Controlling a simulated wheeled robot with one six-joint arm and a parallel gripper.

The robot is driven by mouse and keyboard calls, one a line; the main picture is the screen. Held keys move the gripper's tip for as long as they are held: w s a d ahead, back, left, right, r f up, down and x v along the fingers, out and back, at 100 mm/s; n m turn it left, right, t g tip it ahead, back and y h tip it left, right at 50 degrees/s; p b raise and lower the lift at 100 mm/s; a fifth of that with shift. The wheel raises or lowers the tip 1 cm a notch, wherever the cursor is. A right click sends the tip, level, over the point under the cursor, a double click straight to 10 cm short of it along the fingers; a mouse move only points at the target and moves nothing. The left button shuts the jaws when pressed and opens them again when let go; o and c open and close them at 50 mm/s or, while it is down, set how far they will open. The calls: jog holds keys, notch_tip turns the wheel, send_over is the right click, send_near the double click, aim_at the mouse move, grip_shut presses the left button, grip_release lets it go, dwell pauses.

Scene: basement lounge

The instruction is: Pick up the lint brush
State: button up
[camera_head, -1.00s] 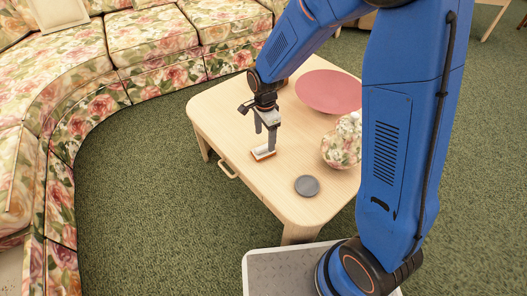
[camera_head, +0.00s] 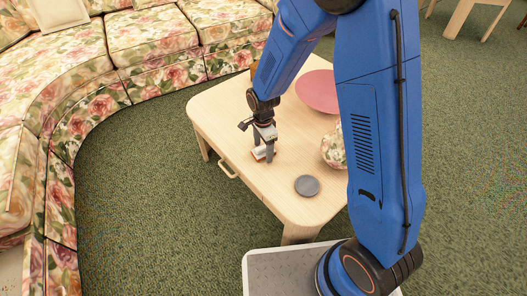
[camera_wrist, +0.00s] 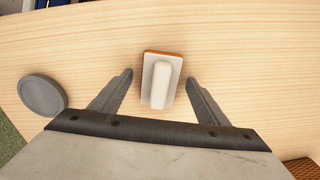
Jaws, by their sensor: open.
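The lint brush (camera_wrist: 160,82) lies on the light wooden table (camera_wrist: 240,60). It has a white back with a raised white handle and an orange edge. In the wrist view it sits centred just beyond and between my open fingers, and neither finger appears to touch it. In the head view the lint brush (camera_head: 262,153) is partly hidden behind my gripper (camera_head: 264,156), which is right over it. My gripper also shows in the wrist view (camera_wrist: 159,78), open and empty.
A grey disc (camera_head: 307,186) lies near the table's front corner. A red round dish (camera_head: 318,92) and a floral rounded object (camera_head: 333,150) stand to the right, partly behind my arm. A floral sofa (camera_head: 110,60) curves around the left and back. Green carpet is clear in front.

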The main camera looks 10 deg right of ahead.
aim_at(263, 147)
jog(key=c, duration=1.2)
jog(key=shift+c, duration=0.2)
notch_tip(263, 147, up, 10)
jog(key=shift+o, duration=1)
jog(key=shift+s, duration=0.1)
